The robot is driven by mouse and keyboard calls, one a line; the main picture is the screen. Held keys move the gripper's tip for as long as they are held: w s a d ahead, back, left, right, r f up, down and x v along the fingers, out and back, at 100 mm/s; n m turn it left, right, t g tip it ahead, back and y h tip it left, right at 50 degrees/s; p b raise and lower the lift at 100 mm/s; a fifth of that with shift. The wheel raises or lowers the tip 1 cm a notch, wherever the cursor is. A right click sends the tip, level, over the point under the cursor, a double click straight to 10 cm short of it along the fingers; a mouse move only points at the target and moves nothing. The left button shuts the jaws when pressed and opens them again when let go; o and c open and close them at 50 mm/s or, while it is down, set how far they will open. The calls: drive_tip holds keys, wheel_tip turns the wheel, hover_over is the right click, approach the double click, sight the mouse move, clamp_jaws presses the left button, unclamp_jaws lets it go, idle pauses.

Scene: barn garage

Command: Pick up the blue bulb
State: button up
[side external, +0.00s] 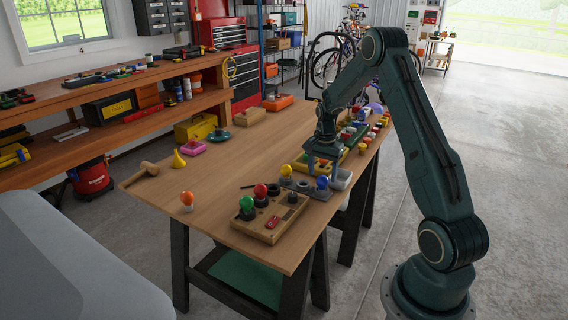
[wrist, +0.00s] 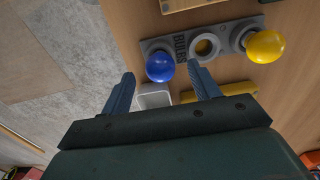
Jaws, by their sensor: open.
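The blue bulb (side external: 322,183) stands upright in the end socket of a grey bulb holder (side external: 306,185) on the table. In the wrist view the blue bulb (wrist: 160,67) is just beyond my fingertips, roughly between their lines and nearer the left one. My gripper (wrist: 160,78) is open and empty, with its two blue-grey fingers apart. In the side view my gripper (side external: 321,160) is above the table, close to the blue bulb. A yellow bulb (wrist: 265,46) sits at the other end of the holder, and the middle socket (wrist: 205,46) is empty.
A wooden tray (side external: 270,232) with green and red bulbs lies in front of the holder. A small white container (wrist: 154,97) is beside the blue bulb, near my fingers. The table's left middle is mostly clear.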

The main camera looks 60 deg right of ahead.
sight(323, 176)
drive_tip(key=shift+d+f, duration=0.2)
drive_tip(key=shift+f, duration=2.05)
drive_tip(key=c, duration=1)
